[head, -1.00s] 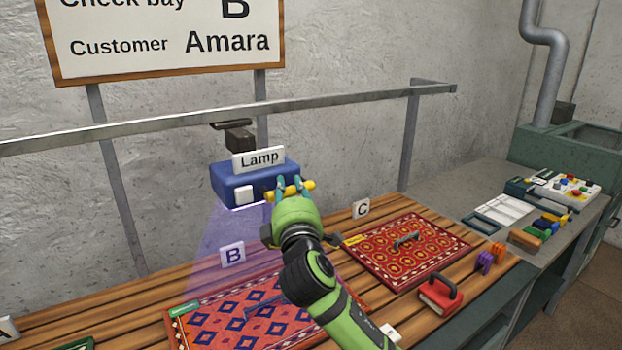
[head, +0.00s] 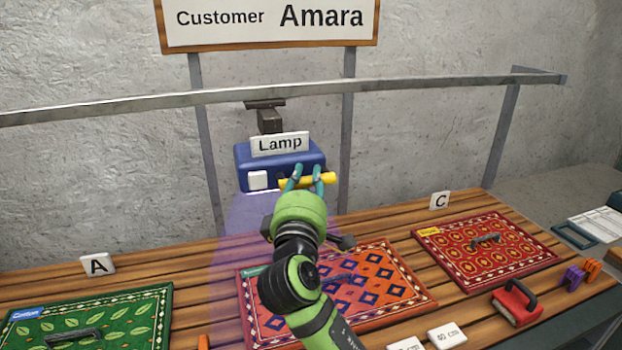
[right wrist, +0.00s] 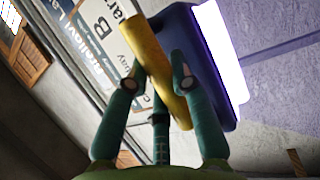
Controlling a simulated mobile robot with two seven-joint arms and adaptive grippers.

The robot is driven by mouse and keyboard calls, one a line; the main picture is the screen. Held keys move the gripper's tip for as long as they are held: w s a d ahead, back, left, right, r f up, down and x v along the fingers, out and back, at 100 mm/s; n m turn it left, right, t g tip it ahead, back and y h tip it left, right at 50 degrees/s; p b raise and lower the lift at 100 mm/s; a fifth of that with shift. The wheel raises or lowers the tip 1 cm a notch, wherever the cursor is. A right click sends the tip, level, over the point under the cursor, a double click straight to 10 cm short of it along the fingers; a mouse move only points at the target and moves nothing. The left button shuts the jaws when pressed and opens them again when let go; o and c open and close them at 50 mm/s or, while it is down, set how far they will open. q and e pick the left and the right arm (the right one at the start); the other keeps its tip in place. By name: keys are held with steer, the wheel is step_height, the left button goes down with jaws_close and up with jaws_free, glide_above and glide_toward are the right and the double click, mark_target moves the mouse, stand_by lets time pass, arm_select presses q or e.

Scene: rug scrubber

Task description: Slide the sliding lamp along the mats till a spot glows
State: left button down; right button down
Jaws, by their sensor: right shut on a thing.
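The blue lamp (head: 282,165), labelled "Lamp", hangs from the metal rail (head: 200,101). My right gripper (head: 306,180) is shut on its yellow handle (head: 329,179). The right wrist view shows the yellow handle (right wrist: 157,72) between the fingers and the lamp's lit white face (right wrist: 219,55). A purple beam falls on the planks and the left part of the middle mat (head: 392,273), red with blue diamonds. My arm covers part of that mat. A green leaf mat (head: 130,318) lies left, a red patterned mat (head: 520,255) right. I see no glowing spot. My left gripper is out of view.
Card A (head: 97,264) and card C (head: 440,200) stand behind the outer mats. A red block with a dark handle (head: 516,303) and purple and orange pieces (head: 580,274) lie at the right. The sign (head: 268,20) reads "Customer Amara".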

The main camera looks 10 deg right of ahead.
steer(key=shift+r, duration=0.1)
steer(key=c, duration=1)
jaws_free()
steer(key=shift+c, duration=0.2)
steer(key=v, duration=1.2)
